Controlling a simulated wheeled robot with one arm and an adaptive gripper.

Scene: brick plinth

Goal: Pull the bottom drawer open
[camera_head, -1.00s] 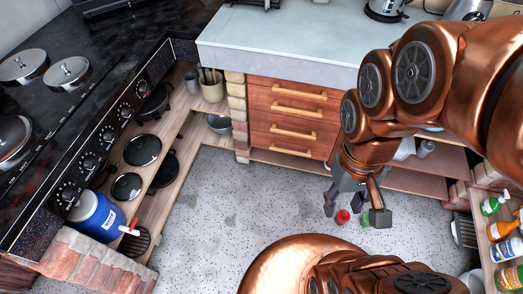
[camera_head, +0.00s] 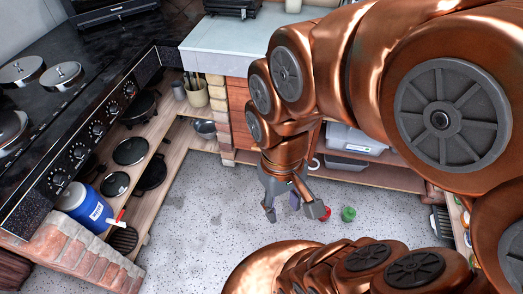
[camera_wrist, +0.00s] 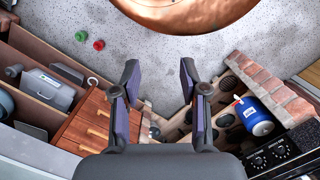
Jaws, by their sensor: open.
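The wooden drawer stack (camera_head: 238,105) under the pale counter is mostly hidden behind my arm in the head view; only its left strip shows. In the wrist view, the drawer fronts (camera_wrist: 90,122) with light wooden handles show at the left, beside my left finger. The bottom drawer is at the end of the stack nearest the floor, and I see no drawer pulled out. My gripper (camera_head: 294,208) is open and empty, low in front of the cabinet and above the floor. In the wrist view its two fingers (camera_wrist: 160,78) are spread apart, touching no handle.
A red object (camera_head: 326,213) and a green object (camera_head: 348,214) lie on the speckled floor near my gripper. Open shelves with grey containers (camera_head: 352,140) are right of the drawers. A stove (camera_head: 95,115) and a blue canister (camera_head: 88,207) stand left. The floor between is clear.

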